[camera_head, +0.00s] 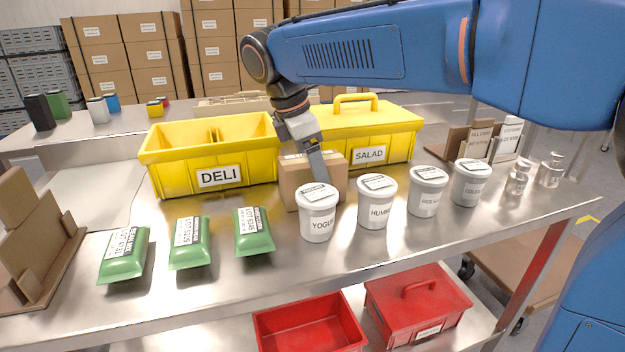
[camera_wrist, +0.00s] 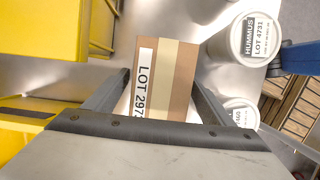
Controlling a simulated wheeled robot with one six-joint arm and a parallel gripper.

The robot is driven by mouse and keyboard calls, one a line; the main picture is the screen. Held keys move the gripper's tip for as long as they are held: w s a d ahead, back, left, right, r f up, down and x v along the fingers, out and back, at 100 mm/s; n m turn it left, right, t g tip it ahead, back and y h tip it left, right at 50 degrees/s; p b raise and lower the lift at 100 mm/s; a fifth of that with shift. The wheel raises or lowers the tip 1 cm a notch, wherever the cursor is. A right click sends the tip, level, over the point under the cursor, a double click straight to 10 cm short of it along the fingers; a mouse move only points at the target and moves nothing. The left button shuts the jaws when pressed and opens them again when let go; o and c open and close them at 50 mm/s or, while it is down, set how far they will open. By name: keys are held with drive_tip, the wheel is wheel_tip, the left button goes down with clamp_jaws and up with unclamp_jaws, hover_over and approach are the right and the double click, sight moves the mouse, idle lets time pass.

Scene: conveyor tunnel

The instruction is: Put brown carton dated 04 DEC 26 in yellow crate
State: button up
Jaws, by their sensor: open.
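A brown carton (camera_head: 296,184) stands on the steel table between the yellow crates and the white tubs. In the wrist view the carton (camera_wrist: 181,82) shows a pale tape strip and a white label reading LOT 297, cut off; no date is readable. My gripper (camera_head: 318,167) is at the carton, its fingers spread. In the wrist view my gripper (camera_wrist: 160,82) has one finger on each side of the carton, and I cannot tell if they touch it. The open yellow DELI crate (camera_head: 175,182) has a divider inside. The yellow SALAD crate (camera_head: 395,147) has its lid on.
Several white tubs, including the YOGURT tub (camera_head: 317,222) and HUMMUS tub (camera_head: 376,205), stand close in front of the carton. Green packs (camera_head: 190,245) lie front left. Red bins (camera_head: 310,325) are on the lower shelf.

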drive_tip(key=shift+d+f, duration=0.25)
drive_tip(key=shift+f, duration=0.45)
drive_tip(key=shift+f, duration=0.25)
idle(0.3)
drive_tip(key=shift+r, duration=0.1)
drive_tip(key=c, duration=1.7)
